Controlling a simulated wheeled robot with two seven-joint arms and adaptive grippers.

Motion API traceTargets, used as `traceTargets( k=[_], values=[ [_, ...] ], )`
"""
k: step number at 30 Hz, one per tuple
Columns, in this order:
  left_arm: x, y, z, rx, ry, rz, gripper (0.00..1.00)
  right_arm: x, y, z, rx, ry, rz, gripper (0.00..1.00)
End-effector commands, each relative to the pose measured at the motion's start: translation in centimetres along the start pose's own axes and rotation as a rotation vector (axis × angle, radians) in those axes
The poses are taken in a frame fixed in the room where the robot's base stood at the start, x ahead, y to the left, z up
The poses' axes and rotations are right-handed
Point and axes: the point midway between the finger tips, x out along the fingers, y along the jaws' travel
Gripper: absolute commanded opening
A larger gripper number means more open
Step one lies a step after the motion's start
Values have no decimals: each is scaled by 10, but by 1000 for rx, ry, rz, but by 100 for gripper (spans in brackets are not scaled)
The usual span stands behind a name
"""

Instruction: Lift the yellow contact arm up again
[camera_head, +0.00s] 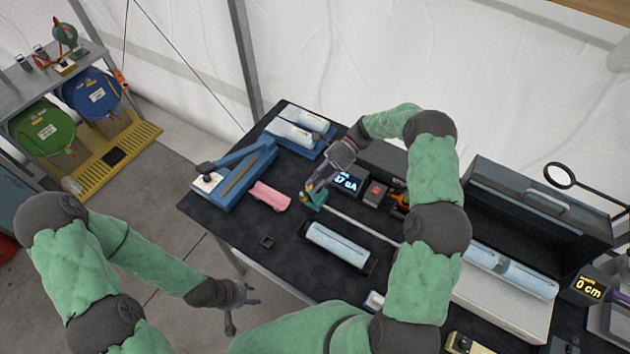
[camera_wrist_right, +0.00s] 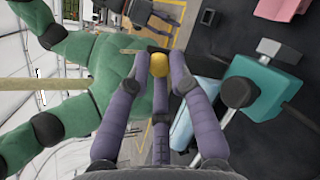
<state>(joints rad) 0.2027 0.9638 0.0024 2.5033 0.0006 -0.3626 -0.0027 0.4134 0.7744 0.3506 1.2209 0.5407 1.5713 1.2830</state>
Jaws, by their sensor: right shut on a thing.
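The yellow contact arm shows in the right wrist view as a rounded yellow tip (camera_wrist_right: 158,65) between my fingertips; its full length is hidden. My right gripper (camera_wrist_right: 159,77) is shut on it, with purple fingers on both sides. In the head view my right gripper (camera_head: 314,184) is just above a small teal stand (camera_head: 318,198) on the dark table, and the yellow part cannot be made out there. The teal stand (camera_wrist_right: 268,88) also shows in the wrist view, right of the fingers. My left gripper (camera_head: 243,294) hangs empty off the table's front edge, its opening unclear.
A pink cloth (camera_head: 269,195) and a blue lever device (camera_head: 236,180) lie left of the right gripper. A glowing meter (camera_head: 348,183) stands close to its right. A tray with a pale blue cylinder (camera_head: 338,246) lies in front. A grey toolbox (camera_head: 540,208) stands at right.

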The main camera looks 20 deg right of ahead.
Motion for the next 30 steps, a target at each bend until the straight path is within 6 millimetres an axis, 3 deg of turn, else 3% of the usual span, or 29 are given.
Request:
traceTargets(
  k=[1, 4, 5, 6, 7, 22, 30],
  values=[
    [1, 0, 0, 0, 0, 0, 40, 3, -5, -9, 9, 10, -8, 0],
    [1, 0, 0, 0, 0, 0, 40, 4, -4, -9, 10, 10, -6, 0],
    [1, 0, 0, 0, 0, 0, 40, 4, -4, -10, 10, 10, -6, 30],
    [1, 0, 0, 0, 0, 0, 40, 4, -4, -10, 10, 10, -5, 41],
    [1, 0, 0, 0, 0, 0, 40, 5, -4, -9, 10, 9, -4, 45],
    [0, 0, 0, 0, 0, 0, 40, -2, -3, -5, 5, 6, -7, 45],
    [0, 0, 0, 0, 0, 0, 40, -46, -4, -5, 3, 6, -11, 45]
  ],
)
